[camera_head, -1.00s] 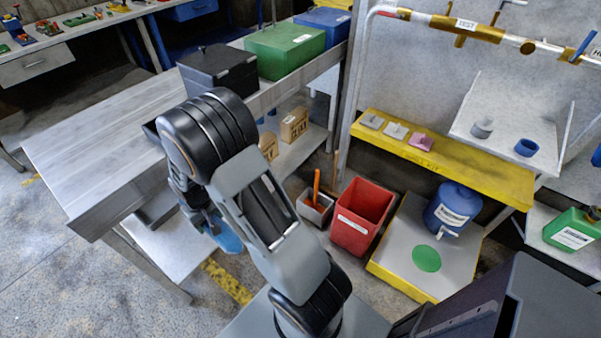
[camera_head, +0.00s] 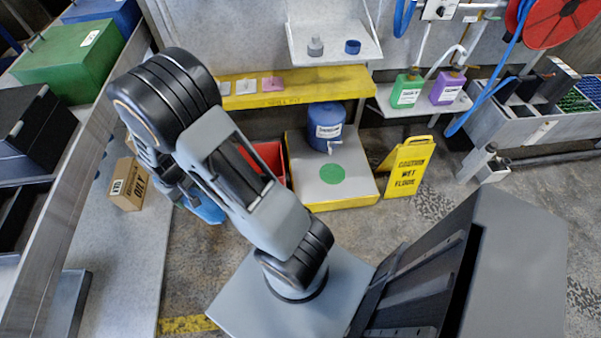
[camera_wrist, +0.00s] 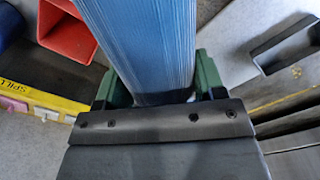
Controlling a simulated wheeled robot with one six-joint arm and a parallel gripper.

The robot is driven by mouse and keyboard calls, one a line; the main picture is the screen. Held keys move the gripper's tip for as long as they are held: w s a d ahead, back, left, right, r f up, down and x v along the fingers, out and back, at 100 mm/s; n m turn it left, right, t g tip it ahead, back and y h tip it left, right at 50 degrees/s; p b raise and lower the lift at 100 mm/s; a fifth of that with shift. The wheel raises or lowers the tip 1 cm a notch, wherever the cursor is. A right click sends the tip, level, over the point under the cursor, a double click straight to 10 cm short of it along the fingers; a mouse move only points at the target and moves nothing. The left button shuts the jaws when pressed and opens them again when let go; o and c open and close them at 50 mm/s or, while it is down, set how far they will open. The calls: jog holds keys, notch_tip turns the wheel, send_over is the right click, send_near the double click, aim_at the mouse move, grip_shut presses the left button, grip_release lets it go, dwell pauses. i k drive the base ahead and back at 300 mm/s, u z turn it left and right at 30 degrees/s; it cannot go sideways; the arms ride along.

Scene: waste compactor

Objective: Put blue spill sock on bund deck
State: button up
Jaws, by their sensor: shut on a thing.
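The blue spill sock (camera_wrist: 145,40) is a ribbed light-blue roll. In the wrist view it sits between the two green fingers of my gripper (camera_wrist: 160,90), which is shut on it. In the head view a bit of the sock (camera_head: 206,208) shows below my arm, and the arm hides most of my gripper. The bund deck (camera_head: 357,183) is a low grey platform with yellow edges, to the right of my gripper. A green disc (camera_head: 332,174) marks its top, and a blue drum with a tap (camera_head: 327,122) stands at its back.
A red bin (camera_head: 269,158) stands between my arm and the deck. A yellow wet-floor sign (camera_head: 409,166) stands right of the deck. A yellow shelf (camera_head: 310,88) runs above the deck's back. A cardboard box (camera_head: 127,185) is on the left. Open floor lies before the deck.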

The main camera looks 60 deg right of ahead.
aim_at(338, 193)
jog(key=z, duration=0.1)
jog(key=i, duration=0.35)
jog(key=z, duration=2.4)
jog(key=i, duration=0.5)
jog(key=u, duration=0.05)
